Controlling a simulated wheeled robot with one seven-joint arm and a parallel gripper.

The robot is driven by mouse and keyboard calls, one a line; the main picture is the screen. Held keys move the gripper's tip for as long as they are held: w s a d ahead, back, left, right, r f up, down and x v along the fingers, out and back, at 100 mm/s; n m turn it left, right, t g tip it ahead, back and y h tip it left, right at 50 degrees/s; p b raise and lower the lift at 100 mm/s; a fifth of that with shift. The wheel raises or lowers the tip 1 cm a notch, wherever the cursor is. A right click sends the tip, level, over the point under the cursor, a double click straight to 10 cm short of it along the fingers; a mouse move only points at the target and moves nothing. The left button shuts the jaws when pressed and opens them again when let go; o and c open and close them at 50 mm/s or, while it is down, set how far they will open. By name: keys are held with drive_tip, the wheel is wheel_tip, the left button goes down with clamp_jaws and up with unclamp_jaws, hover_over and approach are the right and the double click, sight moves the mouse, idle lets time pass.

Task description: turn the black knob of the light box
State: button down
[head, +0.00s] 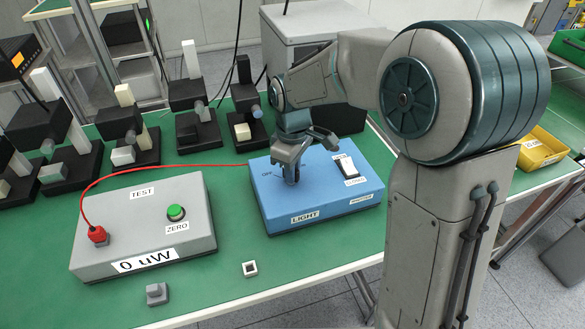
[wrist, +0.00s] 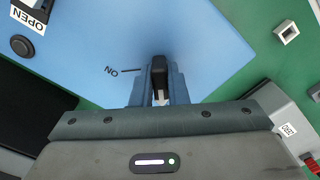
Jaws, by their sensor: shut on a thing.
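The light box (head: 335,212) is blue, with a LIGHT label on its front, and lies on the green table. Its black knob (wrist: 158,68) stands between my gripper's fingers in the wrist view. My gripper (head: 290,174) points down at the left part of the box top and is shut on the knob; it also shows in the wrist view (wrist: 158,88). An ON mark (wrist: 112,71) is printed on the box beside the knob, left of it in the wrist view. In the head view my fingers mostly hide the knob.
A black-and-white switch (head: 348,167) is right of my gripper on the box. A grey test box (head: 120,215) with a green button (head: 176,212), a red plug (head: 97,235) and a "0 uW" label stands left. Several black stands line the back.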

drive_tip(key=shift+w+a+r+n, duration=0.1)
drive_tip(key=shift+r+n, duration=0.05)
drive_tip(key=shift+n, duration=0.15)
drive_tip(key=c, duration=1.4)
unclamp_jaws()
drive_tip(key=shift+c, duration=0.2)
wheel_tip(320, 180, up, 14)
drive_tip(key=s+d+f+m+t, duration=0.1)
drive_tip(key=s+d+f+m, duration=0.3)
drive_tip(key=s, duration=0.5)
drive_tip(key=s+d+f+m+t, duration=0.2)
drive_tip(key=s+d+f+m, duration=0.2)
drive_tip(key=s+d+m, duration=0.4)
drive_tip(key=s+d, duration=0.1)
drive_tip(key=d, duration=0.1)
drive_tip(key=shift+s+d+f+m, duration=0.2)
drive_tip(key=shift+s+d+m, duration=0.05)
drive_tip(key=shift+d+m, duration=0.15)
